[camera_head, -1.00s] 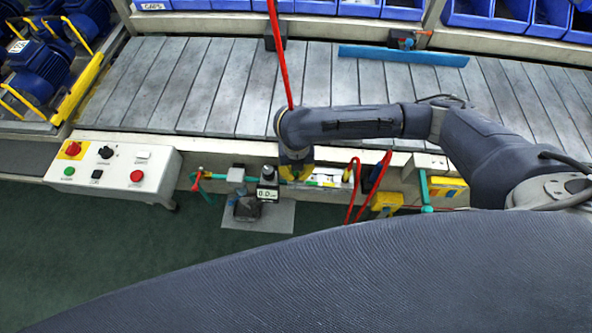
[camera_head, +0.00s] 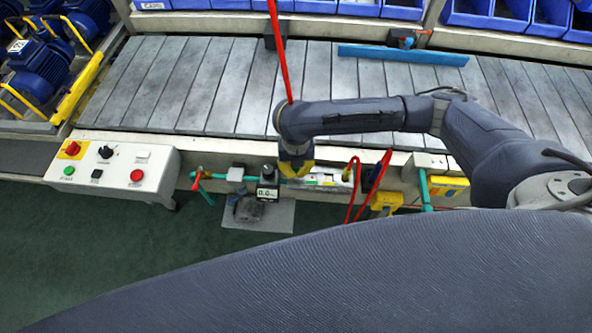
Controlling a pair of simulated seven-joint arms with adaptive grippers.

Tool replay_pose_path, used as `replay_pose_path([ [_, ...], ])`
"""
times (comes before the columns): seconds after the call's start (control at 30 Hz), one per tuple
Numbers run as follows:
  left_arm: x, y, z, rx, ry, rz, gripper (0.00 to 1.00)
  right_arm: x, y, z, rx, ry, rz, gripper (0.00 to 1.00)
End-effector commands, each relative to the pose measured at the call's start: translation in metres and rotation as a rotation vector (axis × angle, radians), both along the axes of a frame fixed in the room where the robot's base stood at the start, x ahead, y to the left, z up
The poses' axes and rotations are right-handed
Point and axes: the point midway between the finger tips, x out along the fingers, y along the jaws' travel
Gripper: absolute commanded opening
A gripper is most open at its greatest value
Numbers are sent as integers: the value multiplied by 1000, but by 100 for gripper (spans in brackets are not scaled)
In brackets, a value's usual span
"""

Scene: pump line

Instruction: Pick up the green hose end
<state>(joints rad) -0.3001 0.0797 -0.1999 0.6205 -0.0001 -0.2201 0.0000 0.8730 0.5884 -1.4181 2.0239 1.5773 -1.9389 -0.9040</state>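My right gripper (camera_head: 295,171) shows at the front edge of the conveyor, at the end of the arm that comes in from the right. Its yellow fingers point down over a shelf of fittings; I cannot tell whether they are open or shut, or whether they touch anything. A green hose or pipe (camera_head: 215,176) runs along the shelf left of it, behind a black gauge with a display (camera_head: 267,190). Another green piece (camera_head: 423,188) stands upright farther right. Which one is the hose end is too small to tell. My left gripper is not in view.
A control box (camera_head: 120,172) with buttons stands at the left. Red hoses (camera_head: 352,190) hang right of the gripper, near a yellow device (camera_head: 386,203). A red cord (camera_head: 279,60) crosses the mostly bare slatted conveyor (camera_head: 215,85). Blue bins (camera_head: 488,12) line the back.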

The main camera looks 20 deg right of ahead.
Motion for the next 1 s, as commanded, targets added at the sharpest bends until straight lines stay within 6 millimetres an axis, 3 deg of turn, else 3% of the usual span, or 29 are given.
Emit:
replay_pose_path([
  [0.6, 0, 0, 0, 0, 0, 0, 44, 1, 0, 122, -1, -6, 3, 0],
  [1.0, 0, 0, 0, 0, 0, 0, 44, 0, 0, 171, 0, -2, 1, 0],
])
